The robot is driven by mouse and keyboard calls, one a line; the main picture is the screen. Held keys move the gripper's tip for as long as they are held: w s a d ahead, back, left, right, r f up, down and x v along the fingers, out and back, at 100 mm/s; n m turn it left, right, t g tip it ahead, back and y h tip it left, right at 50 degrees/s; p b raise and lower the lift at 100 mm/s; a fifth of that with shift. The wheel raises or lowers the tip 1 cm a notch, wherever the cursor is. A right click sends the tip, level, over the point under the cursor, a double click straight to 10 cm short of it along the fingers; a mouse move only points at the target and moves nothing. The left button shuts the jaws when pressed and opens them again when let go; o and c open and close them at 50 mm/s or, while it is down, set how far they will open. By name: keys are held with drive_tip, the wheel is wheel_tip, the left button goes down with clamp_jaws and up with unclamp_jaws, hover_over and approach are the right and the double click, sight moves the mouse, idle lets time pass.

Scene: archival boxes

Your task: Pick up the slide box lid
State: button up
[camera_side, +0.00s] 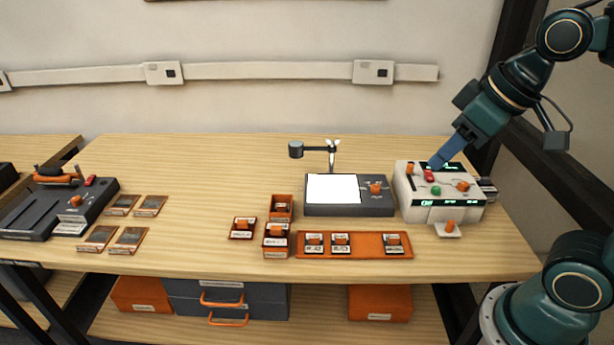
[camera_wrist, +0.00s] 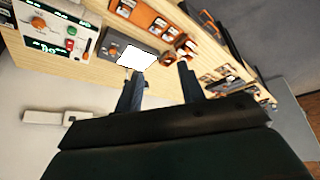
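A small orange piece with a white label and a knob (camera_side: 243,228), which looks like the slide box lid, lies on the table left of two orange slide boxes. One open-looking box (camera_side: 281,207) stands behind the other box (camera_side: 276,241). In the wrist view, an orange cluster (camera_wrist: 185,45) shows beyond the fingers, but I cannot tell which piece is the lid. My gripper (camera_side: 434,163) is up at the right, by the top of the white control unit and well away from the lid. In the wrist view its two fingers (camera_wrist: 160,70) are apart with nothing between them.
An orange tray (camera_side: 367,246) with labelled pieces lies right of the boxes. A dark unit with a lit panel (camera_side: 335,190) and a lamp (camera_side: 296,149) stands behind. The white control unit (camera_side: 415,210) is at the right, a dark machine (camera_side: 35,215) at the left.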

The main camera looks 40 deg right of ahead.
drive_tip(key=w+a+f+n+g+y, duration=0.1)
drive_tip(key=w+a+n, duration=0.1)
drive_tip(key=w, duration=0.8)
drive_tip(key=w+a+f+n, duration=0.2)
drive_tip(key=w, duration=0.8)
drive_tip(key=w+a+f+n+y, duration=0.1)
drive_tip(key=w+a+f+n, duration=0.1)
drive_tip(key=w+f, duration=0.6)
drive_tip(key=w+a+f+n+g+y, duration=0.1)
drive_tip(key=w+a+f+n, duration=0.1)
drive_tip(key=w+f, duration=0.6)
drive_tip(key=shift+a, duration=0.75)
drive_tip(key=shift+w+f, duration=0.1)
drive_tip(key=shift+w, duration=0.05)
hover_over(254, 227)
wheel_tip(254, 227, down, 8)
drive_tip(key=shift+r, duration=0.1)
